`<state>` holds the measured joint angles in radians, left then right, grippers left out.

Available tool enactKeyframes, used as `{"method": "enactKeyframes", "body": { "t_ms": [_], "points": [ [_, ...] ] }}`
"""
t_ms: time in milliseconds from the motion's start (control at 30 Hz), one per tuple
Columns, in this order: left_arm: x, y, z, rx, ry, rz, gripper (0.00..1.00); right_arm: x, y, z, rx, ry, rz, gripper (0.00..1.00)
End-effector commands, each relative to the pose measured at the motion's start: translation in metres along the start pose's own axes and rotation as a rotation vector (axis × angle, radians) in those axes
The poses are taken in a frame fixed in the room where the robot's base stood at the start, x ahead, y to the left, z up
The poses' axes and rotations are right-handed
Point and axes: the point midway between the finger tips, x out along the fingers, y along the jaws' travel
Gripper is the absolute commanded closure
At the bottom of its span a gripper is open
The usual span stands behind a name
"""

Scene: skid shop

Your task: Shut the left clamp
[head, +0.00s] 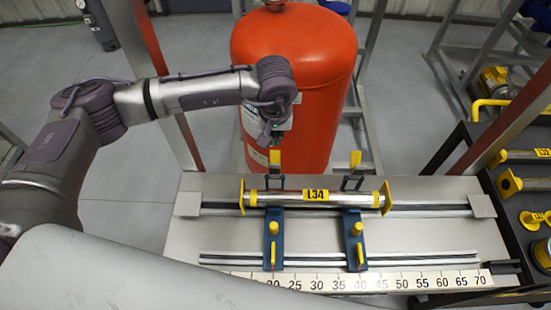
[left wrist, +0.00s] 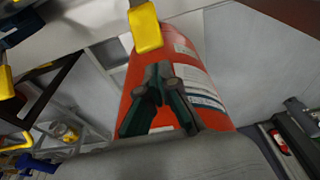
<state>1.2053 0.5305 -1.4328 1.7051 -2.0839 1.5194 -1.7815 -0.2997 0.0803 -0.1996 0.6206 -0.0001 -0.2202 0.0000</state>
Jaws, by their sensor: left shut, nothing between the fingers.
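The left clamp has a blue base (head: 273,245) on the bench, and its dark arm stands up behind the pipe with a yellow handle tip (head: 274,157) on top. The right clamp (head: 355,245) looks the same, its arm also raised. A silver pipe labelled L34 (head: 285,196) with yellow end flanges lies across both. My left gripper (head: 266,139) hangs just above the left clamp's handle tip, partly hidden against the red tank. In the left wrist view its green fingers (left wrist: 160,74) are shut and empty, near a yellow handle (left wrist: 145,30); contact cannot be told. My right gripper is not in view.
A large red tank (head: 305,60) stands right behind the bench. A ruler strip (head: 350,282) runs along the bench front, with metal rails (head: 430,211) across the top. A dark rack with yellow-ended parts (head: 507,183) stands at the right. Steel posts rise at the back.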

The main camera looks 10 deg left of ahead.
Motion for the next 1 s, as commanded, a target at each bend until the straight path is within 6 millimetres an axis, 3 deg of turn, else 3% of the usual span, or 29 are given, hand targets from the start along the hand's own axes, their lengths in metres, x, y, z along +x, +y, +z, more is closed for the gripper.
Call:
{"method": "enactKeyframes", "body": {
  "t_ms": [700, 1000],
  "points": [
    [-0.004, 0.000, 0.030, 0.004, -0.007, -0.001, 1.00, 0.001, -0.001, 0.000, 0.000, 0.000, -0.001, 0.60],
    [-0.003, 0.000, 0.031, 0.004, -0.009, -0.002, 1.00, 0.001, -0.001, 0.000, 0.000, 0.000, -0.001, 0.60]
  ]
}}
